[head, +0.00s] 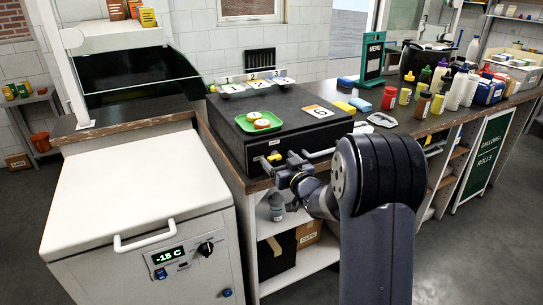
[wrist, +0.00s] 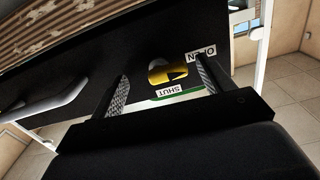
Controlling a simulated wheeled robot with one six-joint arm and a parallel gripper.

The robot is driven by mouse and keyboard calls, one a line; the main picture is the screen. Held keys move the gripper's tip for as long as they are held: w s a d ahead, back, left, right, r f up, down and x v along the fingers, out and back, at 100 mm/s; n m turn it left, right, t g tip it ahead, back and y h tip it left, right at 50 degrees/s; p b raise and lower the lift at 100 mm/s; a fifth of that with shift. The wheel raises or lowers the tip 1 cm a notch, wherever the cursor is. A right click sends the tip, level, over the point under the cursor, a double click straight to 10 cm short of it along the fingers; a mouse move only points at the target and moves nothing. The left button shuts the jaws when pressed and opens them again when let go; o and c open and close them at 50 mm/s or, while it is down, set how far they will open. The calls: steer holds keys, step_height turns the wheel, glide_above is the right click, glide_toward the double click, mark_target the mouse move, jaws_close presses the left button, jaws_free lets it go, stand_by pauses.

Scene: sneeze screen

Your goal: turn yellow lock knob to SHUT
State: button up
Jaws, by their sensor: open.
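The yellow lock knob (wrist: 168,73) sits on the dark front face of the black box (head: 290,112) on the counter. In the wrist view it lies between my open fingers, with dark marking on its right part. An OPEN label (wrist: 200,52) is at its upper right and a SHUT label (wrist: 168,91) is just below it; both appear upside down. I cannot tell exactly where the knob points. My gripper (wrist: 161,67) is open around the knob, with gaps visible on both sides. In the head view my gripper (head: 283,168) is at the box's front, partly covering the knob.
A handle bar (head: 318,153) is on the box front, right of my gripper. A green tray (head: 243,125) and a number card (head: 319,112) lie on the box. A white freezer (head: 130,190) stands at left. Bottles and a menu sign (head: 374,57) are on the counter at right.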

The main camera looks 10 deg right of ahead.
steer(key=shift+s, duration=0.1)
steer(key=shift+b+v, duration=0.6)
steer(key=shift+v, duration=2.35)
steer(key=shift+a, duration=0.1)
steer(key=p+x, duration=0.1)
steer(key=x, duration=0.5)
